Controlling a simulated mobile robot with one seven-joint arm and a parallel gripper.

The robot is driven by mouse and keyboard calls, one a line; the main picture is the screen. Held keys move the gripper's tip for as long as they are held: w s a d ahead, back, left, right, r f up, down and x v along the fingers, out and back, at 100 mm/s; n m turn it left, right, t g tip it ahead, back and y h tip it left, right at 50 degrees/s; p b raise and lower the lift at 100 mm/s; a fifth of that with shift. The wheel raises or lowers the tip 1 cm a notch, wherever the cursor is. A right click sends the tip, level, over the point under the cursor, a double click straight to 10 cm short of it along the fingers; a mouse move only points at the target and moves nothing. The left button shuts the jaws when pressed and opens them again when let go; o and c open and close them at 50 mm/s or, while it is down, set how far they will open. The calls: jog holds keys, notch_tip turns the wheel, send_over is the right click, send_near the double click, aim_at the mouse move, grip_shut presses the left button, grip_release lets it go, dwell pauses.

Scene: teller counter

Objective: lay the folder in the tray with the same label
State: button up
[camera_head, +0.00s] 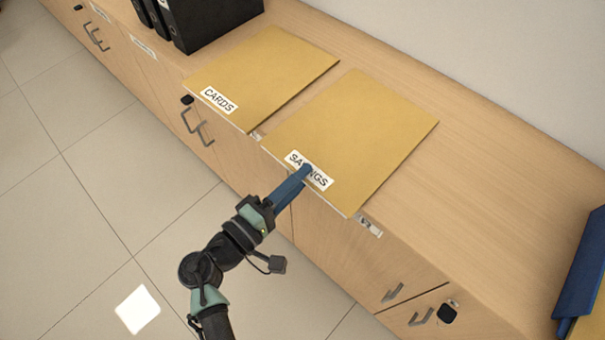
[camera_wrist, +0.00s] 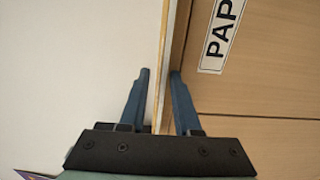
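A yellow folder labelled SAVINGS (camera_head: 365,130) lies flat on the counter, its front edge reaching the counter's front edge. A second yellow folder labelled CARDS (camera_head: 265,75) lies flat to its left. My gripper (camera_head: 305,172) is at the front edge of the SAVINGS folder, and one blue finger covers the middle of its label. In the wrist view my gripper (camera_wrist: 160,72) has its fingers apart, one on each side of a thin edge; a narrow gap shows beside the left finger. No tray can be clearly identified.
The wooden counter (camera_head: 480,170) is bare right of the SAVINGS folder. A blue object (camera_head: 585,270) stands at the far right, cut off, with something yellow beside it. Black binders (camera_head: 205,18) stand at the back left. Cabinet fronts with handles (camera_head: 200,128) lie below the counter.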

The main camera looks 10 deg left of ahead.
grip_shut()
dwell(1.3)
jog(key=s+a+r+p, duration=0.3)
jog(key=s, duration=0.3)
jog(key=s+a+r+p, duration=0.4)
jog(key=s, duration=0.2)
jog(key=shift+r, duration=0.25)
dwell(0.4)
dwell(0.4)
